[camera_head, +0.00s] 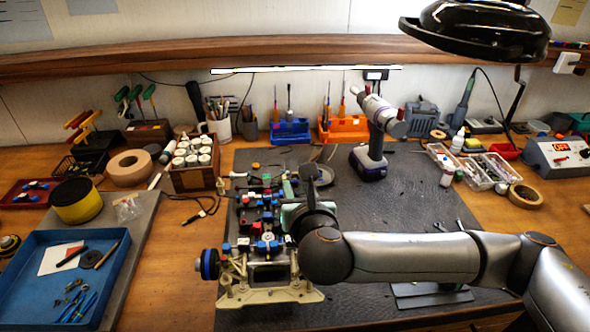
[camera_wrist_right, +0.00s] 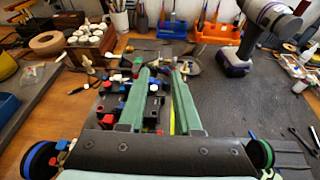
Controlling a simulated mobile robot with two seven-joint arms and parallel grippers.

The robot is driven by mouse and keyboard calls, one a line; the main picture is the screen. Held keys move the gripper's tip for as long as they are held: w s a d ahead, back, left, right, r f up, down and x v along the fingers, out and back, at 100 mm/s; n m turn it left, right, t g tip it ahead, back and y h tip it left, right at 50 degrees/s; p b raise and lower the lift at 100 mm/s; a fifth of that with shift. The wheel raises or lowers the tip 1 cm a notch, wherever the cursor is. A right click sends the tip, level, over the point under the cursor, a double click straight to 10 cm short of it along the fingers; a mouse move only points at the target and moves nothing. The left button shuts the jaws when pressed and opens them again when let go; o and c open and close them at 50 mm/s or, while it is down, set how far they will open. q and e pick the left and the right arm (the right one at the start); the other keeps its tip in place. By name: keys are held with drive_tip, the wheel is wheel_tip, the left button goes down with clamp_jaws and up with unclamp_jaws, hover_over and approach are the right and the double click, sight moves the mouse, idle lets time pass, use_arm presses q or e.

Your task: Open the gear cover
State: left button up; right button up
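The RC racecar chassis (camera_head: 240,270) lies on the dark mat, with a beige end toward me and red, blue and black parts along its middle. I cannot single out the gear cover; my right arm hides part of the car. My right gripper (camera_head: 293,212) is above the car's right side in the head view. In the right wrist view its two long green fingers (camera_wrist_right: 163,72) are apart, with car parts visible between and beside them. It holds nothing that I can see. A black wheel with a blue rim (camera_head: 208,264) is at the car's near left. My left gripper is out of view.
A cordless drill (camera_head: 371,160) stands on the mat behind the car. A blue tray (camera_head: 30,285) with tools lies at the left, and a wooden box of white-capped bottles (camera_head: 192,178) stands behind. The mat (camera_head: 420,195) right of the drill is mostly clear.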

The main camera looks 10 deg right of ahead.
drive_tip(key=f, duration=0.1)
drive_tip(key=h, duration=0.1)
approach(295, 173)
drive_tip(key=shift+g, duration=0.3)
drive_tip(key=x, duration=0.4)
drive_tip(key=p+x, duration=0.1)
drive_tip(key=x, duration=0.2)
drive_tip(key=shift+w+r, duration=0.25)
clamp_jaws()
